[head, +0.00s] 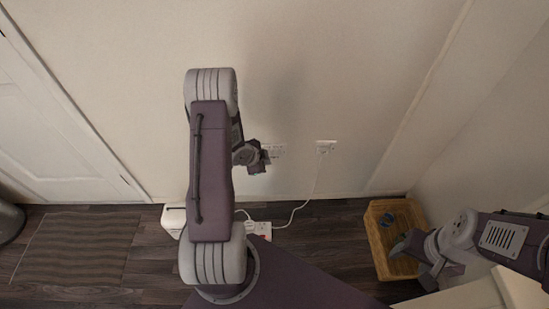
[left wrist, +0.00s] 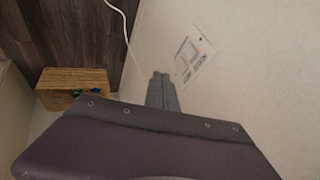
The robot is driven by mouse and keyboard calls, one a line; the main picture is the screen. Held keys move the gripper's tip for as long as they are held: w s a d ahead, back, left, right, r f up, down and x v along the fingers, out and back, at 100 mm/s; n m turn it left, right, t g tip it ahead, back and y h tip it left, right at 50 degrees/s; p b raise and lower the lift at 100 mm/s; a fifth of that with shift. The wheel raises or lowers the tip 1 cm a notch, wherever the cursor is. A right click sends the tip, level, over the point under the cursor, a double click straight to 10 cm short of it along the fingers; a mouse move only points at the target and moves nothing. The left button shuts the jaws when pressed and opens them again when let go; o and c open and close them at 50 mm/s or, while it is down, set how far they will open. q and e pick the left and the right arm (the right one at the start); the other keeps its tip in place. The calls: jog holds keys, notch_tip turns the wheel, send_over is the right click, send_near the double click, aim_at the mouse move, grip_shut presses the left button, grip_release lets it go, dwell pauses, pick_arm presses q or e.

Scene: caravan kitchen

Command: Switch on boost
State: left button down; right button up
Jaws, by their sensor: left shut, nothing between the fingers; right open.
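A white wall panel (head: 273,150) is on the wall, partly hidden behind my left gripper in the head view. In the left wrist view the panel (left wrist: 193,57) shows pale switch shapes and a small red spot; its lettering is too small to read, so I cannot tell which switch is boost. My left gripper (head: 259,166) is close to the wall by the panel. In the left wrist view its fingers (left wrist: 161,76) are shut and empty, beside the panel; I cannot tell whether they touch the wall. My right gripper (head: 416,262) is open over the basket, away from the panel.
A white socket (head: 326,146) with a cable is right of the panel. The cable runs down to a power strip (head: 259,229) on the dark floor. A wooden basket (head: 377,241) holding dark items stands at the right. A striped mat (head: 75,248) lies at the left.

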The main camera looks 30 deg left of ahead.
aim_at(274, 156)
pick_arm(q)
jog(key=w+f+b, duration=0.1)
jog(key=w+f, duration=0.1)
jog(key=w, duration=0.1)
jog(key=w+a+f+b, duration=0.1)
jog(key=w+f, duration=0.1)
jog(key=f, duration=0.1)
jog(key=w+f+b, duration=0.1)
jog(key=w+f, duration=0.2)
jog(key=shift+w+a+f, duration=0.1)
jog(key=shift+w+a, duration=0.05)
jog(key=shift+w, duration=0.2)
jog(key=shift+w+a+f, duration=0.1)
jog(key=shift+w, duration=0.1)
jog(key=shift+p, duration=0.3)
